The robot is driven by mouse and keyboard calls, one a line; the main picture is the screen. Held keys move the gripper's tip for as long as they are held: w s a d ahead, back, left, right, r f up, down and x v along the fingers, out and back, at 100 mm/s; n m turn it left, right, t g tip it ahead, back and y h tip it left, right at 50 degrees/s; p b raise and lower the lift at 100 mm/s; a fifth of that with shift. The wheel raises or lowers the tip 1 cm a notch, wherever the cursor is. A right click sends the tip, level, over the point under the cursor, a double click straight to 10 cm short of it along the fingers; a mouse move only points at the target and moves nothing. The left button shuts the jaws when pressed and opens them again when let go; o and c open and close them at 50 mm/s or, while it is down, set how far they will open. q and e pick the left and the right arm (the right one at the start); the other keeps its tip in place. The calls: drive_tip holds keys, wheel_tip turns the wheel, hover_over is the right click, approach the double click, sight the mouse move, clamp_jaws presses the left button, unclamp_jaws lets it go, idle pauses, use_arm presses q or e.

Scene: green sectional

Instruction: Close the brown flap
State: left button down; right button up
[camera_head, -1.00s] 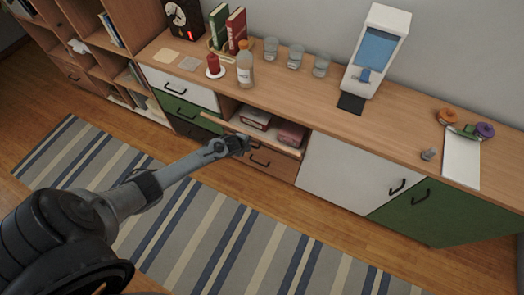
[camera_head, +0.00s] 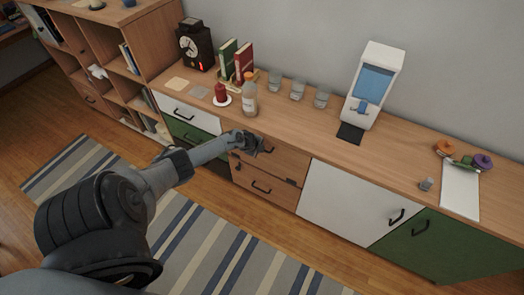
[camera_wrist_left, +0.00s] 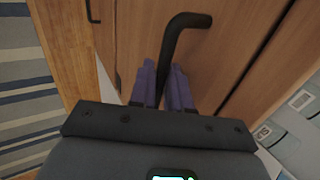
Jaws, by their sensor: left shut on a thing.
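The brown flap (camera_head: 284,158) stands upright, or nearly so, in the upper middle of the sideboard, above a brown drawer (camera_head: 262,187). It covers the compartment behind it. I cannot tell whether it is fully flush. My left gripper (camera_head: 256,146) is at the upper left part of the flap. In the left wrist view the fingers (camera_wrist_left: 164,85) are shut on the flap's black handle (camera_wrist_left: 186,20), which passes between them. The wood of the flap (camera_wrist_left: 225,50) fills much of that view. My right gripper is not in view.
The countertop (camera_head: 300,123) holds a bottle (camera_head: 250,98), a red candle (camera_head: 221,92), several glasses (camera_head: 298,89) and a dispenser (camera_head: 371,85). A white door (camera_head: 345,200) is right of the flap, and a green drawer (camera_head: 188,132) is left. A striped rug (camera_head: 225,250) covers the floor in front.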

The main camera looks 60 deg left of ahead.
use_arm(q)
drive_tip(key=shift+f, duration=0.1)
drive_tip(key=c, duration=1.5)
unclamp_jaws()
drive_tip(key=shift+o, duration=0.8)
drive_tip(key=shift+w+a, duration=0.1)
drive_tip(key=shift+r+p, duration=0.4)
drive_tip(key=shift+r, duration=0.3)
drive_tip(key=p+v, duration=0.4)
drive_tip(key=v, duration=0.5)
drive_tip(key=shift+s+d, duration=0.35)
drive_tip(key=shift+s, duration=0.1)
